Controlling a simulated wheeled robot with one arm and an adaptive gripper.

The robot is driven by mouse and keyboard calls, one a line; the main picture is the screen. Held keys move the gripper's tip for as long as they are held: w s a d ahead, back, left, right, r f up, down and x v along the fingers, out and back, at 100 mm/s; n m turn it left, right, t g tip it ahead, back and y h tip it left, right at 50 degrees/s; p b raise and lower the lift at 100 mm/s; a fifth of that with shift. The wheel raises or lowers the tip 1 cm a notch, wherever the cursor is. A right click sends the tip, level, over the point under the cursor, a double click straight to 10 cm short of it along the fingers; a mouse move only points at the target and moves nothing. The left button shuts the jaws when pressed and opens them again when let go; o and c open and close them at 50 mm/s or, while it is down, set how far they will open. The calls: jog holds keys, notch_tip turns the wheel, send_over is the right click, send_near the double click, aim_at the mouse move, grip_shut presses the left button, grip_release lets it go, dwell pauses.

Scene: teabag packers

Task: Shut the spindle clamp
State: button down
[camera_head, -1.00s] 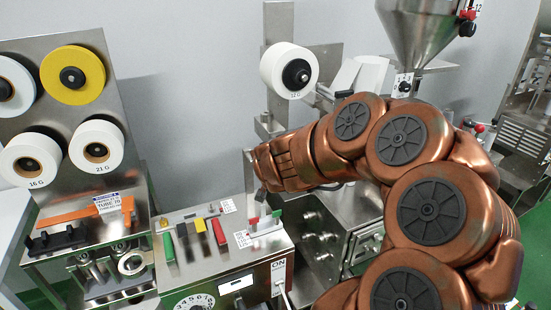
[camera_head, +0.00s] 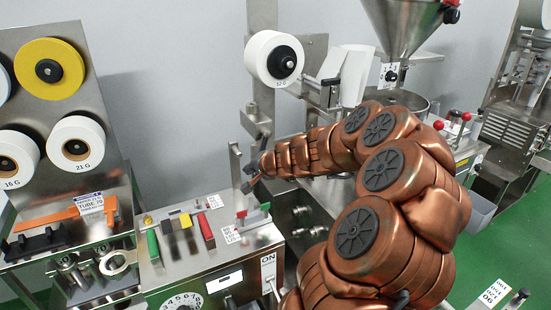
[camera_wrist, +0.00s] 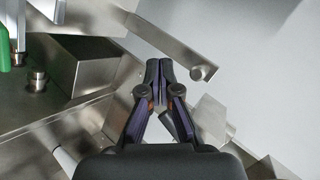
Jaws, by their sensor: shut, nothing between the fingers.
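My gripper (camera_head: 250,178) is at the end of my copper arm, low beside the upright metal post, left of the middle in the head view. In the wrist view my gripper (camera_wrist: 158,72) has its dark fingers together with nothing between them. A white roll marked 12 G (camera_head: 274,59) sits on a spindle with a black hub above my gripper. A metal bracket with a dark lever (camera_head: 257,124) is on the post below the roll; I cannot tell for sure whether this is the spindle clamp, or whether it is open. A flat metal bar (camera_wrist: 185,52) lies just right of the fingertips, seemingly apart.
A control box (camera_head: 190,262) with coloured switches stands lower left of my gripper. A panel with rolls, including a yellow one (camera_head: 49,69), is at the left. A metal hopper (camera_head: 404,28) stands at the right. A metal block (camera_wrist: 75,64) is left of the fingers.

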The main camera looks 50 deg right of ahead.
jog(key=s+d+m+t+y+b, duration=0.4)
jog(key=s+d+t+y+b, duration=0.3)
jog(key=s+d, duration=0.7)
jog(key=t+h+p, duration=0.1)
jog(key=t+p, duration=0.1)
jog(key=p, duration=0.2)
send_near(264, 142)
jog(key=w+d+f, duration=0.2)
jog(key=w+d, duration=0.1)
jog(key=w, duration=0.1)
jog(key=shift+w+a+r+p, duration=0.3)
jog(key=shift+w+a, duration=0.35)
jog(key=shift+a, duration=0.05)
jog(key=shift+w+a+r+p, duration=0.25)
jog(key=shift+w+a+r, duration=0.1)
jog(key=shift+w+a, duration=0.35)
jog(key=shift+a+f+m+t+b, duration=0.15)
jog(key=shift+a+m+t+b, duration=0.15)
jog(key=shift+m+b, duration=0.65)
